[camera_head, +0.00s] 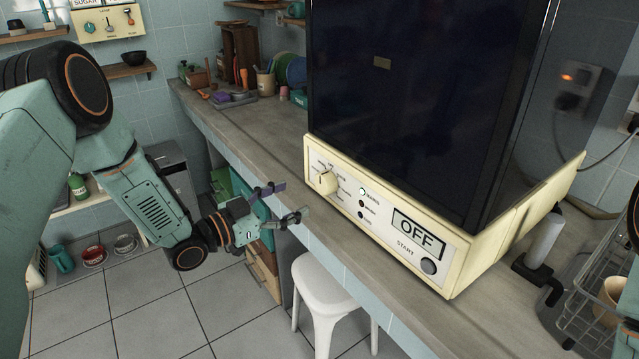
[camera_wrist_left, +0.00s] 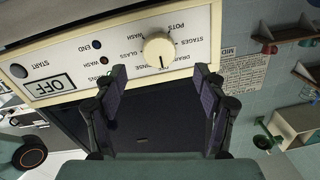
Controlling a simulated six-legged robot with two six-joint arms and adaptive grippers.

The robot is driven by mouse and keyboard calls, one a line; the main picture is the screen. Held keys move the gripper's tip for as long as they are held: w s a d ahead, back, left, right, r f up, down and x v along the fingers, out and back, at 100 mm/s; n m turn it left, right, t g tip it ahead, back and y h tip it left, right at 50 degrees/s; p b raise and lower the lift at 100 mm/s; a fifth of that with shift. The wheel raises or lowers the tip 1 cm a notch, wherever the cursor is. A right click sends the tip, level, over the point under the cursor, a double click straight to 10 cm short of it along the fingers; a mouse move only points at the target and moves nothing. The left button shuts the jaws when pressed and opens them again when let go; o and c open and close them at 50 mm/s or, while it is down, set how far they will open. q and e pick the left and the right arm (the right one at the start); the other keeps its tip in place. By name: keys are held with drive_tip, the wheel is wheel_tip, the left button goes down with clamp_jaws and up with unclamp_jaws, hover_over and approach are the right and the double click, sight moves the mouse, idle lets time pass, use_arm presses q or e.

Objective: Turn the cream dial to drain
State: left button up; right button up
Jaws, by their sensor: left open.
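The cream dial (camera_head: 325,182) is a round knob on the cream front panel (camera_head: 390,216) of a large dark-doored machine. The dial also shows in the left wrist view (camera_wrist_left: 159,49), where the panel is upside down. A dark pointer line on the dial points downward in that view. Printed labels around it include POTS, GLASS and DRAIN, partly blurred. My left gripper (camera_head: 290,201) is open and empty, left of and apart from the dial. In the wrist view its fingertips (camera_wrist_left: 160,76) lie either side below the dial. My right gripper is not visible.
The panel has small round lights, an OFF display (camera_head: 418,233) and a START button (camera_head: 428,266). The machine stands on a grey counter (camera_head: 235,130). A white stool (camera_head: 322,285) stands below the counter's front edge. A wire rack (camera_head: 590,290) is at the right.

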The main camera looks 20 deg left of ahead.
sight(321, 185)
use_arm(q)
drive_tip(key=b+x, duration=0.1)
drive_tip(key=x, duration=0.5)
drive_tip(key=shift+w+d+r, duration=0.1)
drive_tip(key=shift+w+d, duration=0.05)
drive_tip(key=shift+d, duration=0.25)
drive_tip(key=shift+r+b, duration=0.3)
drive_tip(key=shift+w+d+f, duration=0.1)
drive_tip(key=shift+w+d, duration=0.05)
drive_tip(key=shift+w, duration=0.1)
drive_tip(key=shift+w+f, duration=0.1)
drive_tip(key=shift+c, duration=0.7)
drive_tip(key=shift+s+a, duration=0.2)
drive_tip(key=shift+s, duration=0.05)
drive_tip(key=c, duration=0.4)
drive_tip(key=shift+d, duration=0.1)
drive_tip(key=c, duration=0.6)
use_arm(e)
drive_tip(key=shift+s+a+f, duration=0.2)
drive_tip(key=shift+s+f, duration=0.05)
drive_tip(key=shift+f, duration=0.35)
